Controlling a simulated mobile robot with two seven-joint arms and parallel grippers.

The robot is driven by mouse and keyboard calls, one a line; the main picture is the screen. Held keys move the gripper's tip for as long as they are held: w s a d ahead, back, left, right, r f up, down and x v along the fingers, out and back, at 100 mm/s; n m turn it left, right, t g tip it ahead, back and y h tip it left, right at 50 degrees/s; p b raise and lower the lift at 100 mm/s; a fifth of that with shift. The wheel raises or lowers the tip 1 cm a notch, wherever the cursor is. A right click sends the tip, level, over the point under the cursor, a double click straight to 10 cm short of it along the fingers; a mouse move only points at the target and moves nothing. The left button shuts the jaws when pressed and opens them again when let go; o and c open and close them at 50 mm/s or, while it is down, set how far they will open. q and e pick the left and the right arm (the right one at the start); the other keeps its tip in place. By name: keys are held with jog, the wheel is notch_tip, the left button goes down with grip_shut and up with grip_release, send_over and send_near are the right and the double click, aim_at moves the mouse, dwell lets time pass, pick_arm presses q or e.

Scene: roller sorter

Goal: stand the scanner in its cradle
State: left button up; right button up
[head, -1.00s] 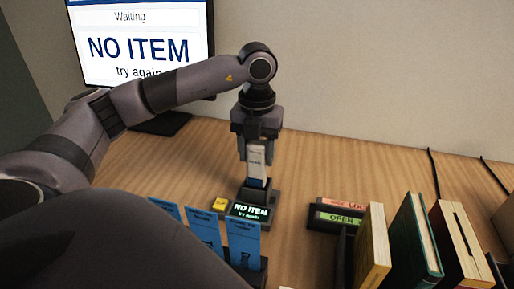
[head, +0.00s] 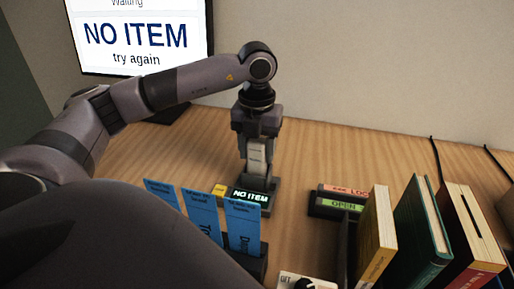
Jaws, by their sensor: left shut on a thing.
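The scanner (head: 256,156) is a light, upright handheld piece below my left wrist. My left gripper (head: 256,146) is shut on it from above. The scanner's lower end is at the dark cradle (head: 266,190), which has a small lit "NO ITEM" display on its front. I cannot tell whether the scanner is fully seated, as its lower end is partly hidden behind the display. My right gripper is not in view.
A monitor (head: 140,38) reading "NO ITEM try again" stands at the back left. Blue cards (head: 243,230) stand in front of the cradle. Bare table lies behind the cradle.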

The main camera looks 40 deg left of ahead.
pick_arm(q)
jog(key=shift+f+b, duration=0.4)
jog(key=shift+f, duration=0.15)
jog(key=o, duration=1.2)
jog(key=shift+r, duration=0.15)
jog(key=shift+r+p, duration=0.45)
jog(key=shift+r, duration=3.05)
